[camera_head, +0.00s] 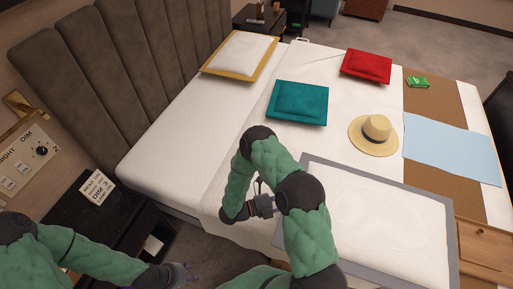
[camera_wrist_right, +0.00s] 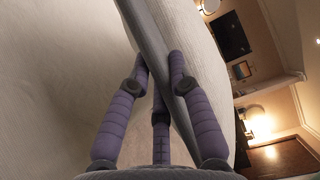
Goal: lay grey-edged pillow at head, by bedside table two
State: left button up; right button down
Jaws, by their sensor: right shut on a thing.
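The grey-edged pillow (camera_head: 385,222), white with a flat grey border, is at the near side of the bed, lower right in the head view. My right gripper (camera_head: 272,205) is at its left edge. In the right wrist view the fingers (camera_wrist_right: 160,75) are closed around the grey edge (camera_wrist_right: 150,40). I cannot tell how far the pillow is above the bed. My left gripper (camera_head: 183,274) is low at the left, away from the pillow; its finger opening is unclear. A dark bedside table (camera_head: 75,218) with a card stands beside the headboard, under a wall panel marked 2.
The near head end of the white bed (camera_head: 185,145) is bare. A yellow-edged pillow (camera_head: 240,54) lies at the far head end. A teal pillow (camera_head: 298,102), red pillow (camera_head: 367,65) and straw hat (camera_head: 375,133) lie mid-bed. A wooden piece (camera_head: 485,245) stands lower right.

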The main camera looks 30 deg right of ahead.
jog(key=w+a+r+n+t+y, duration=0.1)
jog(key=w+a+r+n+t, duration=0.1)
jog(key=w+r+n+t, duration=0.4)
jog(key=w+a+r+n+t+y, duration=0.1)
jog(key=w+r+n+t, duration=0.25)
jog(key=w+t, duration=0.45)
jog(key=w+a+r+n+t+y, duration=0.3)
jog(key=a+r+n+t+y, duration=0.1)
jog(key=a+r+y, duration=0.1)
jog(key=w+a+r+n+t+y, duration=0.3)
jog(key=a+r+n+y, duration=0.1)
jog(key=a+r, duration=0.4)
jog(key=shift+w+a+r+t+y, duration=0.2)
jog(key=shift+w+r+t+y, duration=0.15)
jog(key=shift+y, duration=0.25)
